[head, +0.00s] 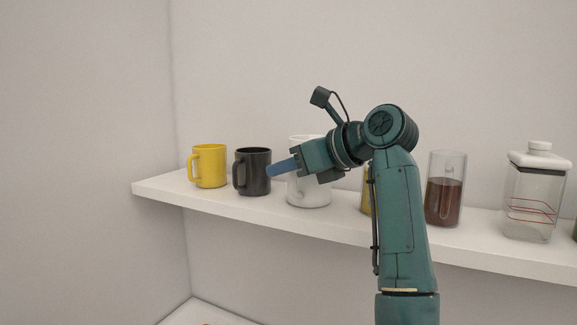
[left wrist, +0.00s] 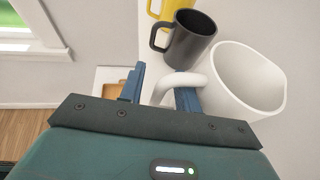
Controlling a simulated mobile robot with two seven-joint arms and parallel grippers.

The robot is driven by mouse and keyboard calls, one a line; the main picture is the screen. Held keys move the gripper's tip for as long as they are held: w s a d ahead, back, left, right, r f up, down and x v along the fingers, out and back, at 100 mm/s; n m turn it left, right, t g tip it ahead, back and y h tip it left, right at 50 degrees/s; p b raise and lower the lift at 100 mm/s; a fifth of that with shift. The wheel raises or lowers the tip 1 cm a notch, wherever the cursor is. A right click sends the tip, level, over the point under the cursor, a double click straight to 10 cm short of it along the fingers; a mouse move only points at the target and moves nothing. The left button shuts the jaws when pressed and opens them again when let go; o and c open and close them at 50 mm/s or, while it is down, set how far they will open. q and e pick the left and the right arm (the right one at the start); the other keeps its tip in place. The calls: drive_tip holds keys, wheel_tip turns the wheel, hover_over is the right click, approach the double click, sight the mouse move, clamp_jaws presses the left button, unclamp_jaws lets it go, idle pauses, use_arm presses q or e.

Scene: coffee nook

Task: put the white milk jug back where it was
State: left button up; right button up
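The white milk jug (head: 309,194) appears to stand upright on the white shelf (head: 337,219), partly hidden behind my left gripper. In the left wrist view the jug (left wrist: 249,80) shows its open top, with its handle (left wrist: 163,85) toward my fingers. My left gripper (head: 283,169) is at the handle side of the jug. Its blue fingers (left wrist: 162,91) are apart, one on each side of the handle's outer bar, with a visible gap. My right gripper is not in view.
On the shelf, a dark grey mug (head: 252,174) stands close left of the jug, and a yellow mug (head: 210,167) stands farther left. Right of my arm are a glass with dark contents (head: 444,195) and a lidded clear canister (head: 533,205). A yellowish item (head: 366,196) is mostly hidden.

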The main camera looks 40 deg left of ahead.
use_arm(q)
drive_tip(key=shift+d, duration=0.1)
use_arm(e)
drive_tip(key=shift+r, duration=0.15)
